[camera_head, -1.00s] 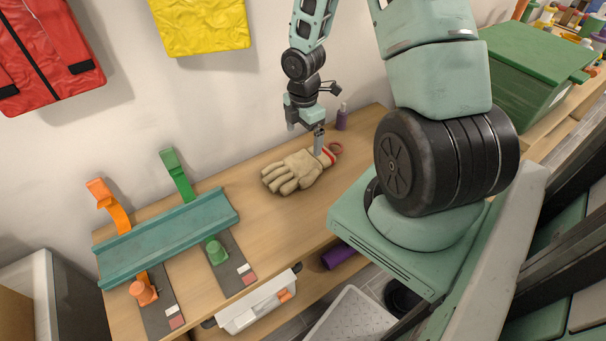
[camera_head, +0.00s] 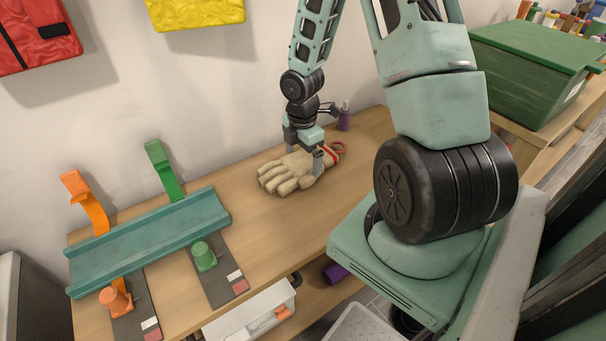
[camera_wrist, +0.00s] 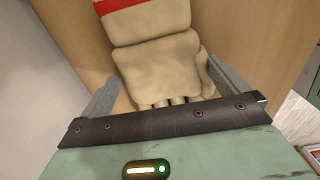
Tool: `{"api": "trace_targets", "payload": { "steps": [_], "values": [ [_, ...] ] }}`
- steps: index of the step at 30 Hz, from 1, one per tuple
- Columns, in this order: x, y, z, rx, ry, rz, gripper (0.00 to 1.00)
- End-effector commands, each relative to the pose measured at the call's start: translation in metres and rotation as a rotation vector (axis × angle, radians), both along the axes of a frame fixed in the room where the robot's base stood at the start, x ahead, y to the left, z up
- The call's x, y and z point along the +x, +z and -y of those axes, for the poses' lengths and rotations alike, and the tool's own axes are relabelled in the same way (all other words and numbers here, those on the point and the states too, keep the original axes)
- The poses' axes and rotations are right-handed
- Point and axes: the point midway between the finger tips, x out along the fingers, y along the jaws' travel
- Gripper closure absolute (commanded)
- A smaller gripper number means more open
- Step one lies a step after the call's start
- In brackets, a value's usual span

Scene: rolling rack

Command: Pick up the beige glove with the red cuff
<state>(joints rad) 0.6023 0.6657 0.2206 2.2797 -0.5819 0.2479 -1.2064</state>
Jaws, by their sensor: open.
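The beige glove (camera_head: 287,174) with the red cuff (camera_head: 332,157) lies on the wooden bench top, its fingers toward the left and its cuff toward the right. My gripper (camera_head: 304,166) is low over the glove's palm, pointing down, with one finger on the near side; the far finger is partly hidden. In the wrist view the glove (camera_wrist: 161,55) lies between the two spread grey fingers of my open gripper (camera_wrist: 160,92), with the red band at the top edge. The glove's fingertips are hidden behind the gripper body. I cannot tell whether the fingers touch the glove.
A teal tray (camera_head: 150,245) with orange and green brackets stands left on the bench. A green box (camera_head: 535,70) is at the right. Bare bench surrounds the glove's near side.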

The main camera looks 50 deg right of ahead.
Motion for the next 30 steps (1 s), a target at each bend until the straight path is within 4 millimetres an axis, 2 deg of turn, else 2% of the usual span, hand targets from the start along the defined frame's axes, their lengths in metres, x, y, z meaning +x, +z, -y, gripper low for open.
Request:
{"api": "trace_targets", "payload": {
  "steps": [1,9,10,13,14,23,30],
  "values": [
    [0.000,-0.008,0.000,0.000,0.000,0.000,0.00],
    [0.000,-0.006,0.000,0.000,0.000,0.000,0.00],
    [0.000,-0.006,0.000,0.000,0.000,0.000,0.03],
    [0.000,-0.006,0.000,0.000,0.000,0.000,0.31],
    [0.000,-0.006,0.000,0.000,0.000,0.000,0.33],
    [0.000,-0.005,0.000,0.000,0.000,0.000,0.34],
    [0.000,0.008,0.000,0.000,0.001,0.000,0.34]
  ]
}}
